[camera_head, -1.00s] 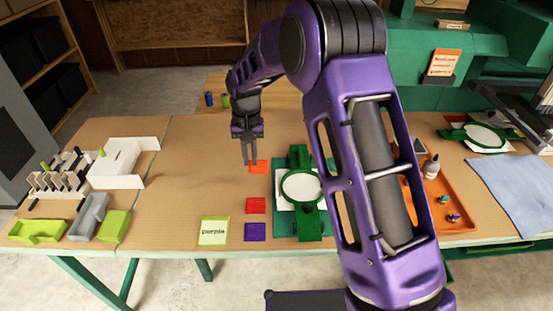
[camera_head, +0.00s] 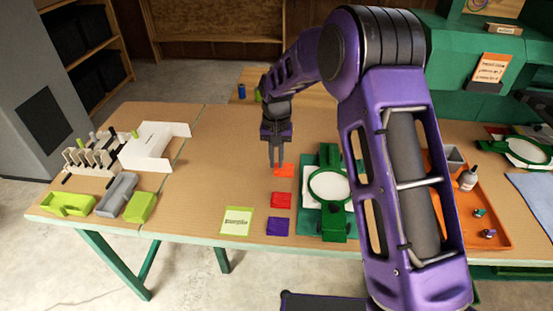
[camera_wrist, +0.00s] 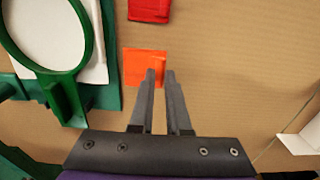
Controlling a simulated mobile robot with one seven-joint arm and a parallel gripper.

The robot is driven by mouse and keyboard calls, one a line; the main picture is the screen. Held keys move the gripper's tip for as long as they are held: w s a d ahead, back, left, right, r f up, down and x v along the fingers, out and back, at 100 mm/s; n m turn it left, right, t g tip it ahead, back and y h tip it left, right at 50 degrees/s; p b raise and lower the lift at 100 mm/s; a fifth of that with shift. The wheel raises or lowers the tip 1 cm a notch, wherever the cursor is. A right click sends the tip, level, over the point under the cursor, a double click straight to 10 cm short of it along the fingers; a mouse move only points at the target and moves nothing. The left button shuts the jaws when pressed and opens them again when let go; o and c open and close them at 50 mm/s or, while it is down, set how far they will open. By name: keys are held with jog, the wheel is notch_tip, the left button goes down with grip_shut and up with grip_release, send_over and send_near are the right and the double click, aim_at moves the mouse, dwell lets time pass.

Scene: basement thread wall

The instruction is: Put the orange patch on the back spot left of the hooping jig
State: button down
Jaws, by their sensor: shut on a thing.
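The orange patch (camera_head: 285,171) lies at the back of a column of patches, just left of the hooping jig (camera_head: 307,217). It also shows in the wrist view (camera_wrist: 136,66), partly covered by a fingertip. My gripper (camera_head: 276,165) points down at the patch, its fingers close together and shut on the patch's edge. In the wrist view the fingertips (camera_wrist: 161,74) overlap the patch's corner. The patch looks flat and at or very near the table top; any small gap beneath it cannot be told. The jig holds a green hoop (camera_head: 329,186) over white cloth.
A red patch (camera_head: 281,200) and a purple patch (camera_head: 278,226) lie in front of the orange one. A light green card (camera_head: 237,221) lies left of the purple patch. An orange tray (camera_head: 488,218) stands at right. Bare table (camera_head: 215,165) lies left of my gripper.

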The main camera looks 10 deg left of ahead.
aim_at(276, 166)
jog(key=shift+f+b, duration=1)
jog(key=shift+f, duration=0.7)
jog(key=c, duration=0.8)
grip_release()
notch_tip(276, 166, up, 7)
jog(key=p, duration=0.4)
jog(key=shift+r, duration=0.1)
